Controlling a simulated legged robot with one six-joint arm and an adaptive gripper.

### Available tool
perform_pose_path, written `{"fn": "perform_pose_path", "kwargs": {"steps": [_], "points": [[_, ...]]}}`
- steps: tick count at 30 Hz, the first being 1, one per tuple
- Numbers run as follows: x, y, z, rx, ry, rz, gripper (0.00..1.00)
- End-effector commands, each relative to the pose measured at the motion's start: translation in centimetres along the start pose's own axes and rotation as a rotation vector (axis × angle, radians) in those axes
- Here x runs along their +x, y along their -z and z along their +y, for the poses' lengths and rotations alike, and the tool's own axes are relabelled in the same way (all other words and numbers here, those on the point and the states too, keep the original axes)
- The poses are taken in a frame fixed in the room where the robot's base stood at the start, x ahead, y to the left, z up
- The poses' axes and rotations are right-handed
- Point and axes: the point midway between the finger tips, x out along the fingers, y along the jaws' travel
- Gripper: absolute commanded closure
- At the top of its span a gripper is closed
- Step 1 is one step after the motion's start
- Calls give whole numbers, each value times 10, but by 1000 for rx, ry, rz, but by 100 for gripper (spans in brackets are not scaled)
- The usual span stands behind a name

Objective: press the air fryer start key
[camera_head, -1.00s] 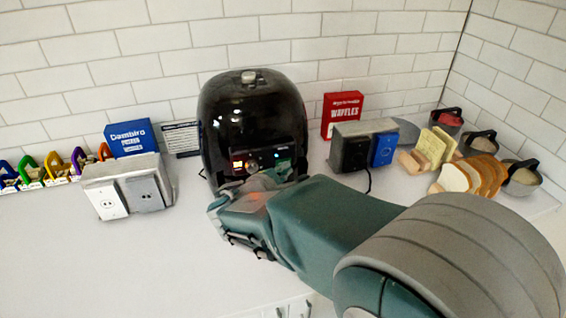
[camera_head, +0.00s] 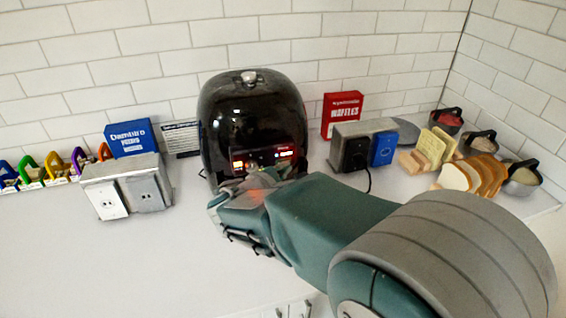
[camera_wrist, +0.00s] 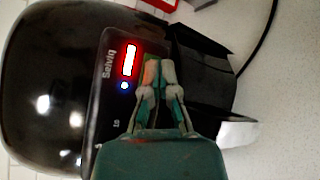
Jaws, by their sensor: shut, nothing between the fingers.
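The air fryer (camera_head: 250,115) is a black rounded appliance against the tiled wall, with a lit panel (camera_head: 258,160) on its front. In the wrist view the air fryer (camera_wrist: 45,80) lies sideways, and its panel shows a bright red-edged display (camera_wrist: 129,60) and a small blue light (camera_wrist: 124,86). My gripper (camera_wrist: 158,62) is shut and empty, with its fingertips right at the panel beside the display. I cannot tell whether they touch it. The fingers cover part of the panel, and no start key can be made out. In the head view my wrist hides the fryer's lower front.
A grey outlet box (camera_head: 128,185) stands left of the fryer, and another with black and blue fronts (camera_head: 365,150) stands right. A red waffles box (camera_head: 342,115), a blue box (camera_head: 130,138) and bread slices (camera_head: 470,175) are nearby. The front left counter (camera_head: 110,265) is clear.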

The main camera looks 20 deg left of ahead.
Motion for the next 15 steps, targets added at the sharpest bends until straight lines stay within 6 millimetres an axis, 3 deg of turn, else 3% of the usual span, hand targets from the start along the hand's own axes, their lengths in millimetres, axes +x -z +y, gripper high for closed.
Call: {"fn": "perform_pose_path", "kwargs": {"steps": [15], "points": [[-11, -8, -8, 0, 0, 0, 100]]}}
